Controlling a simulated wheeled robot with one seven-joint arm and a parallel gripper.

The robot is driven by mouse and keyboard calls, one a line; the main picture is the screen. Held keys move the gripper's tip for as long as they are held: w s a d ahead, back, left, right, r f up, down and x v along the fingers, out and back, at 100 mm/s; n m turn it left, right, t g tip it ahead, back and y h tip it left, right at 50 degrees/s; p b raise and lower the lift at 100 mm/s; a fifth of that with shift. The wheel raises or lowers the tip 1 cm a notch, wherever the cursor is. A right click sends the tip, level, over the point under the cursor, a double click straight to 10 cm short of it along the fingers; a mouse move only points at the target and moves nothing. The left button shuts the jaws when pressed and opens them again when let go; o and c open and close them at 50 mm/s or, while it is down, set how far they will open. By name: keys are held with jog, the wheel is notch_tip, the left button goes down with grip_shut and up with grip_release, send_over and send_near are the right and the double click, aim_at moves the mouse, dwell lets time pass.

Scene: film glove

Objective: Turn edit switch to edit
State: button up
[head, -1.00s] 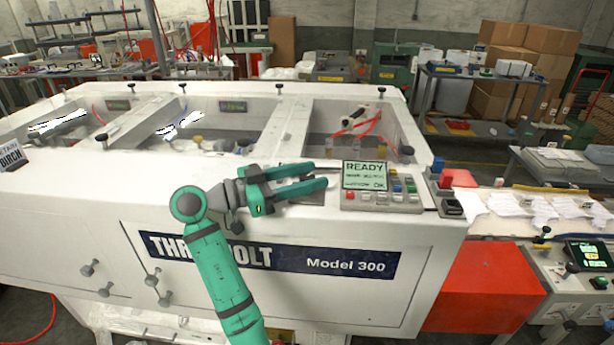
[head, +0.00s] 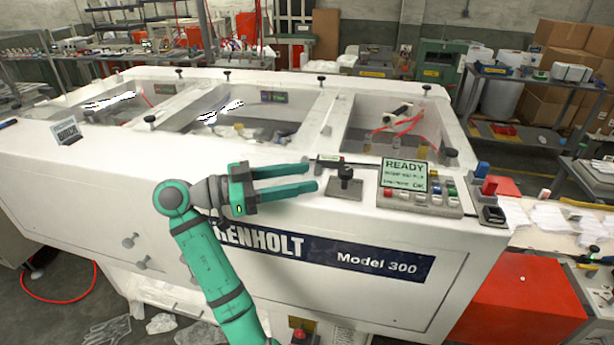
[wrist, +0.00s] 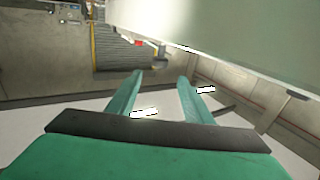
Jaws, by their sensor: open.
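A black knob (head: 346,181) stands on a small dark plate on the white machine's top, left of the control panel. It looks like the edit switch, but I cannot read a label on it. My gripper (head: 313,178) is open and empty, its two green fingers pointing right towards the knob. The fingertips appear a little left of the knob and apart from it; their height over the top is hard to tell. In the wrist view my open fingers (wrist: 160,85) have nothing between them, and I cannot make out the knob there.
The control panel (head: 418,190) with a "READY" screen (head: 404,173) and several coloured buttons sits right of the knob. A red-topped button (head: 489,186) is farther right. Open bays with raised rims lie behind. The white top (head: 110,160) on the left is mostly clear.

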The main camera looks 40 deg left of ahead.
aim_at(351, 169)
jog(key=shift+w+d+f+n+y, duration=0.2)
jog(key=shift+n+y, duration=0.1)
jog(key=shift+y, duration=0.2)
jog(key=d+n+y, duration=0.1)
jog(key=w+d+n+t+y, duration=0.1)
jog(key=y, duration=0.1)
jog(key=w+d+n+y, duration=0.1)
jog(key=shift+d+f+t+y, duration=0.1)
jog(key=shift+t+y, duration=0.2)
jog(key=shift+t, duration=0.1)
jog(key=shift+d, duration=0.25)
jog(key=w, duration=0.3)
jog(key=w+d, duration=0.1)
jog(key=w, duration=0.3)
jog(key=w+d, duration=0.1)
jog(key=w, duration=0.2)
jog(key=shift+w, duration=0.4)
jog(key=c, duration=1.1)
jog(key=shift+o, duration=0.2)
